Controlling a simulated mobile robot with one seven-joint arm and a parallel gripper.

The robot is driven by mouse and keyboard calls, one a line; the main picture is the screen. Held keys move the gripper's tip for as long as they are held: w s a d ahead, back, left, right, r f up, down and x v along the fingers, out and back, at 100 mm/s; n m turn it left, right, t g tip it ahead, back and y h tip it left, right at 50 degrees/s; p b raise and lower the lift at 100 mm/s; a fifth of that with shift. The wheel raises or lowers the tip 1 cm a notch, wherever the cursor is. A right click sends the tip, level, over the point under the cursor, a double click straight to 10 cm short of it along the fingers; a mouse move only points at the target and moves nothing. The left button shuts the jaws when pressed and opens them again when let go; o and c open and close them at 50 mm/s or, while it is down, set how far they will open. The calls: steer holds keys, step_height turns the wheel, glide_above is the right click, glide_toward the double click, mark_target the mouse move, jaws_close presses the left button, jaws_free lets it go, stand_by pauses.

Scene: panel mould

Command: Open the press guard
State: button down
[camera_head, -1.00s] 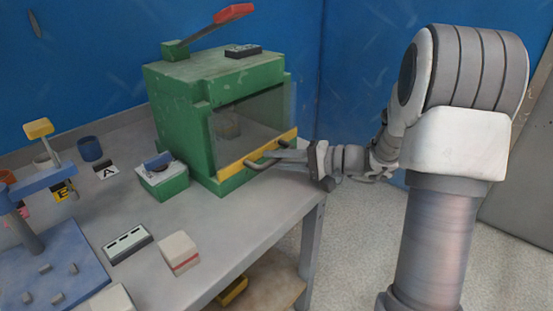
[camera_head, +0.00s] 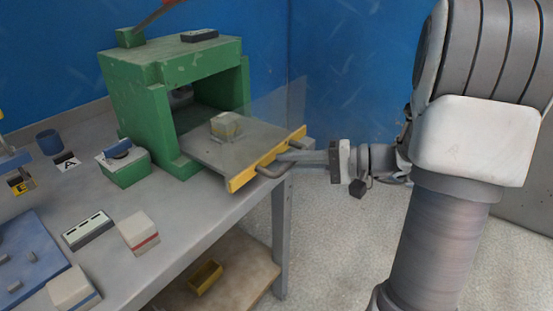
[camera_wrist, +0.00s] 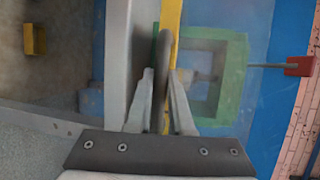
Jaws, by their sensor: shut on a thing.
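The green press (camera_head: 145,110) stands on the bench with its front opening showing. Its clear guard (camera_head: 285,105) with a yellow lower bar (camera_head: 240,180) stands out in front of the opening. A grey tray (camera_head: 205,150) reaches out behind the bar and bears a pale yellowish block (camera_head: 226,124). My gripper (camera_head: 288,158) is shut on the grey handle (camera_head: 268,172) on the yellow bar. In the wrist view, my fingertips (camera_wrist: 161,88) lie on both sides of the handle (camera_wrist: 163,50), with the yellow bar (camera_wrist: 172,20) beside it.
A green box (camera_head: 125,172) stands left of the press. A white-and-red block (camera_head: 138,233) and a grey slotted block (camera_head: 88,230) lie on the bench (camera_head: 190,215). A yellow bin (camera_head: 206,277) is on the lower shelf. The floor at right is free.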

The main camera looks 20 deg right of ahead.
steer(key=shift+s+d, duration=0.65)
steer(key=shift+s, duration=0.2)
steer(key=shift+s+d, duration=0.6)
steer(key=shift+s, duration=0.25)
steer(key=c, duration=0.8)
jaws_free()
steer(key=p+v, duration=0.3)
steer(key=v, duration=1.4)
steer(key=shift+r, duration=0.15)
